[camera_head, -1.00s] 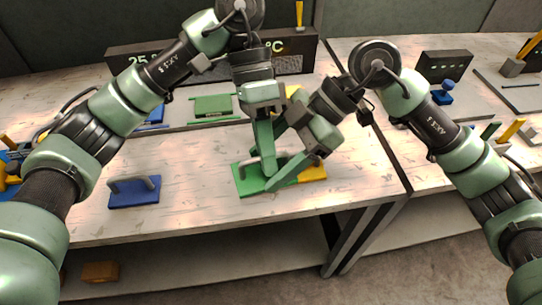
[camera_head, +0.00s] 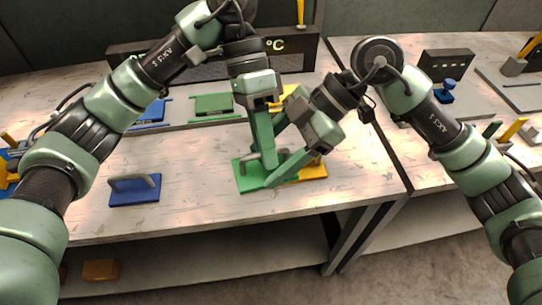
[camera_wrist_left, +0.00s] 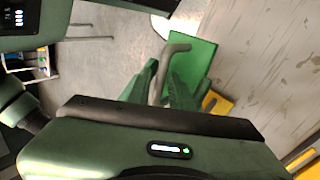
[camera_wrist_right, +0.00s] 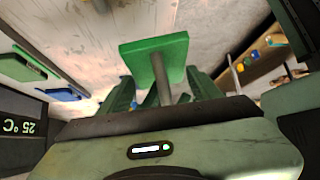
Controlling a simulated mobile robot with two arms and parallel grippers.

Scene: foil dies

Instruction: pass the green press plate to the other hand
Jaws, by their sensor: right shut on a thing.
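The green press plate (camera_head: 248,181) is a flat square with a grey handle. It is held up over the table near its front edge. My right gripper (camera_head: 287,156) is shut on the handle, coming from the right; the plate also shows in the right wrist view (camera_wrist_right: 135,55). My left gripper (camera_head: 263,150) points down at the same handle from above. In the left wrist view its fingers (camera_wrist_left: 165,82) stand apart on either side of the grey handle (camera_wrist_left: 172,52), beyond which is the plate (camera_wrist_left: 190,62). Crossing fingers hide part of the handle.
A yellow plate (camera_head: 314,171) lies behind the green one, partly hidden. A blue plate with a handle (camera_head: 134,191) lies to the left. Green (camera_head: 213,104) and blue stations stand in a row behind, before a dark display box (camera_head: 125,60). Bare table lies between.

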